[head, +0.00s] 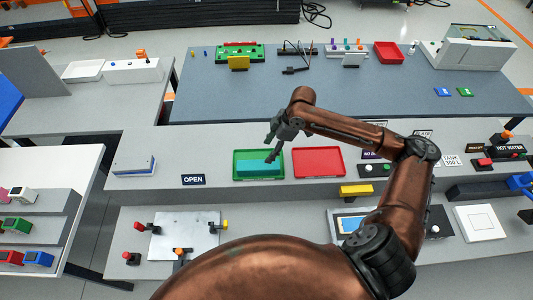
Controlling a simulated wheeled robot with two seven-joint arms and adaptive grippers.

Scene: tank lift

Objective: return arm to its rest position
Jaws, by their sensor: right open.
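My right arm reaches in from the lower right and bends back to the left over the work surface. Its gripper (272,147) is open, pointing down over the green tray (236,178). A teal block (256,168) lies in the green tray. One finger reaches in front of the block's right part; I cannot tell whether it touches it. Nothing shows between the fingers. My left gripper is out of view.
An empty-looking red tray (318,162) sits right of the green one, close to my forearm. An OPEN label (193,179) and a white-and-blue block (134,165) are to the left. A metal plate with knobs (184,236) lies nearer. The blue-grey table (350,95) behind has free room.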

